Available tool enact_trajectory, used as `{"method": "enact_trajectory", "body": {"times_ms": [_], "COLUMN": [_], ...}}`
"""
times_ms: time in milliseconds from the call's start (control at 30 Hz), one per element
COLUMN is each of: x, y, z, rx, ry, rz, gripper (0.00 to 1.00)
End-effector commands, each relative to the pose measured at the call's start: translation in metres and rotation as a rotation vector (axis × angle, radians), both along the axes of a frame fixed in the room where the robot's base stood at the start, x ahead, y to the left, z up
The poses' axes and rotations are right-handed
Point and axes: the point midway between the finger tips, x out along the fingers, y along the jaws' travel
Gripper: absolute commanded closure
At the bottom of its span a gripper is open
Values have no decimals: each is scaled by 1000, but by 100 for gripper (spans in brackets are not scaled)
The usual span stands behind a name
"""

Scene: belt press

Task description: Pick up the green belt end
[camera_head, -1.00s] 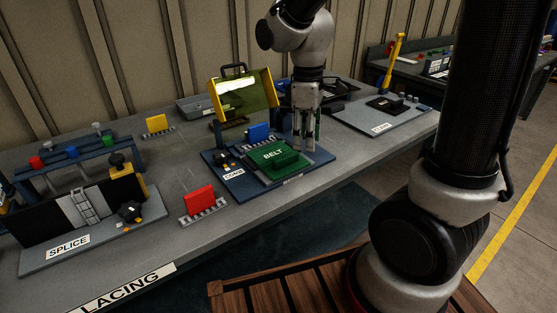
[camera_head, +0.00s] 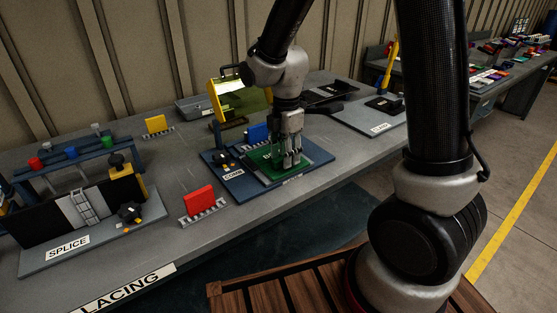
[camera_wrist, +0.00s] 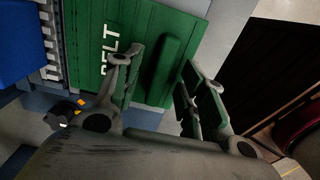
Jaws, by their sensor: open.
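The green belt end (camera_head: 258,160) lies flat on the blue comb station (camera_head: 222,178) in the middle of the bench. In the wrist view the belt end (camera_wrist: 122,30) has the white word BELT on it and a raised green grip block (camera_wrist: 165,68). My gripper (camera_head: 288,165) is over the belt end, pointing down. In the wrist view my gripper (camera_wrist: 158,80) is open, with one finger on each side of the raised block. I cannot tell whether the fingers touch the belt.
A blue block (camera_head: 257,133) with a metal comb stands behind the belt end. A yellow-framed clear guard (camera_head: 240,98) is raised behind. A red block (camera_head: 199,201) on a comb and the splice station (camera_head: 95,218) are to the left. Open bench lies between.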

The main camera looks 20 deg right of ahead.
Motion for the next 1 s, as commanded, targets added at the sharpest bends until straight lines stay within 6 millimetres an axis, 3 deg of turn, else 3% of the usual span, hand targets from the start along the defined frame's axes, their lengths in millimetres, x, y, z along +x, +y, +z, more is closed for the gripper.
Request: {"method": "enact_trajectory", "body": {"times_ms": [100, 333, 567, 867, 1000], "x": [0, 0, 0, 0, 1], "y": [0, 0, 0, 0, 0], "z": [-11, -12, -12, -11, -2], "rx": [0, 0, 0, 1, 1], "ry": [1, -1, -1, -2, -3], "rz": [-1, -1, -1, -1, -1], "gripper": [59, 59, 99, 100, 100]}}
